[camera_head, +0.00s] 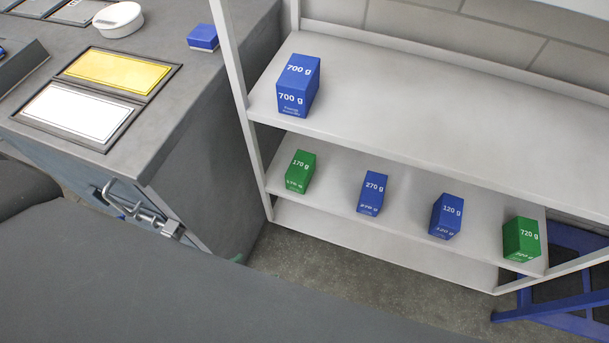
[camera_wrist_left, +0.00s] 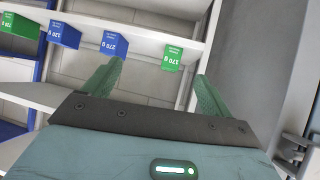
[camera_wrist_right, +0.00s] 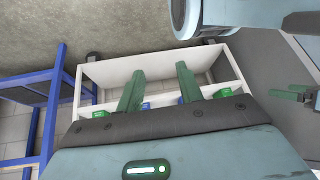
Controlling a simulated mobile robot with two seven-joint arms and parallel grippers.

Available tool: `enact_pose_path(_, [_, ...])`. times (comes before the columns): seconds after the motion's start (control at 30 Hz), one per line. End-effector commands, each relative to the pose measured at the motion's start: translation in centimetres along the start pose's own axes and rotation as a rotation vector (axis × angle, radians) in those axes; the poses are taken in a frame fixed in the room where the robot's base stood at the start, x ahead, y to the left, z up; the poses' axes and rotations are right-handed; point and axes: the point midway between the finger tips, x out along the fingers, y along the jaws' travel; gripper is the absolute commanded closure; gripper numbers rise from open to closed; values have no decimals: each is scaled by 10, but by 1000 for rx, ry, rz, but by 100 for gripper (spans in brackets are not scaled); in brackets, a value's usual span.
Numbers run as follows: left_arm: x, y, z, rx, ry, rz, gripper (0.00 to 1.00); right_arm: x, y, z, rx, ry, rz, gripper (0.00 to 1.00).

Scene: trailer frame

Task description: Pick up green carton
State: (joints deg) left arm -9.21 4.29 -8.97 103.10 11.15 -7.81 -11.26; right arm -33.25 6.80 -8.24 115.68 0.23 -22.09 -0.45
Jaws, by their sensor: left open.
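Two green cartons stand on the middle shelf in the head view: a 170 g carton (camera_head: 300,172) at the left and a 720 g carton (camera_head: 521,239) at the right end. In the left wrist view the 170 g carton (camera_wrist_left: 172,56) appears upside down, beyond and between the fingertips, not touched. My left gripper (camera_wrist_left: 160,67) is open and empty; only a small green bit of it (camera_head: 238,259) shows in the head view. My right gripper (camera_wrist_right: 160,68) has its fingers apart and holds nothing, with the shelf beyond it.
Blue cartons of 270 g (camera_head: 372,193) and 120 g (camera_head: 446,215) stand between the green ones. A blue 700 g carton (camera_head: 298,86) is on the upper shelf (camera_head: 420,115). A blue frame (camera_head: 570,280) stands right.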

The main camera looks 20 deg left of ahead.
Motion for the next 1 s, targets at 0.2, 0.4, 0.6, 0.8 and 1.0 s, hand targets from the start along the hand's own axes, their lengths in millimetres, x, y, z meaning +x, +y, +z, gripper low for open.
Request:
enact_pose_path(0.2, [92, -14, -8, 6, 173, -24, 15, 49, 10, 34, -3, -25, 6, 64])
enact_pose_path(0.4, [166, -29, -34, 11, 337, -60, 15, 86, 15, 62, -9, -56, 3, 64])
enact_pose_path(0.6, [229, -44, -60, 13, 479, -103, 15, 126, 19, 79, -9, -69, 1, 64])
enact_pose_path(0.8, [261, -54, -79, 12, 560, -134, 15, 148, 22, 85, -10, -70, 1, 64])
enact_pose_path(1.0, [268, -56, -87, 11, 586, -144, 15, 153, 24, 84, -12, -68, 1, 64])
